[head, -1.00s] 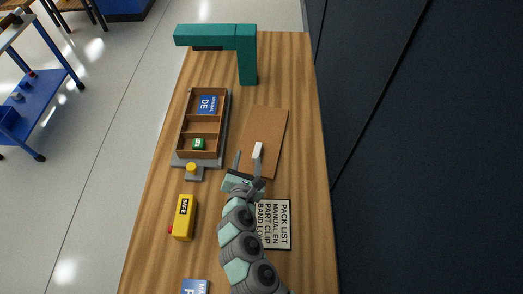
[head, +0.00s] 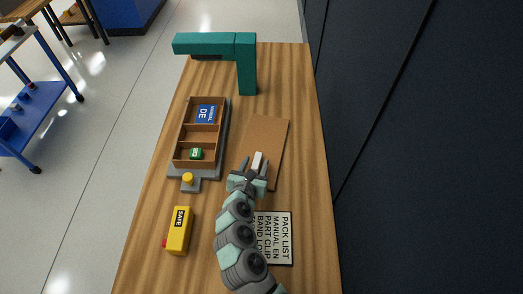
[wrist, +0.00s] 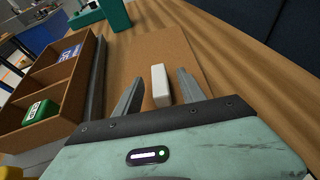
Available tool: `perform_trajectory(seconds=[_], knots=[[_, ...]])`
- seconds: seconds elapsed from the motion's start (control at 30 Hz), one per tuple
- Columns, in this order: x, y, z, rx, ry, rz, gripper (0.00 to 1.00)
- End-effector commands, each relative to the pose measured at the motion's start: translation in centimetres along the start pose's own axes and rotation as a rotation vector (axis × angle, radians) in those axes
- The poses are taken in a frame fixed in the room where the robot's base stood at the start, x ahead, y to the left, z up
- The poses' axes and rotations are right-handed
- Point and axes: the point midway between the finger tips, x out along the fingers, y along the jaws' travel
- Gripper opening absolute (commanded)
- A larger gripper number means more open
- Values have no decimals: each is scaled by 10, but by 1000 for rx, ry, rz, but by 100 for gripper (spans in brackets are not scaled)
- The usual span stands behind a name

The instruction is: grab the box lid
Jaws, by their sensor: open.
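The box lid (head: 268,134) is a flat brown panel lying on the wooden table to the right of the open box. A white block-shaped handle (head: 257,161) stands up from it. In the wrist view the lid (wrist: 151,50) spreads ahead of my gripper, with the white handle (wrist: 160,86) between the two fingers. My gripper (head: 255,167) is open over the near part of the lid. In the wrist view the fingers (wrist: 158,92) stand on either side of the handle, with gaps showing.
The open box (head: 183,137) has compartments with a blue DE manual (head: 206,113) and a green item (head: 195,154). A yellow button (head: 187,178), yellow SAFE block (head: 179,230) and pack list sign (head: 279,239) lie nearer. A teal post (head: 246,65) stands at the back.

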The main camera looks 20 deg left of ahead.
Motion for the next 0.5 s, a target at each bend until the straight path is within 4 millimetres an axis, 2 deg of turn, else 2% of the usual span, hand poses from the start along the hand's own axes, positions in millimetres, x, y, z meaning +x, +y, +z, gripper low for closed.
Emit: perform_trajectory(seconds=[0.1,0.2,0.5], knots=[[18,-1,-1,1,3,-5,47],[26,0,0,2,1,-2,47],[30,1,0,-2,-1,0,47]])
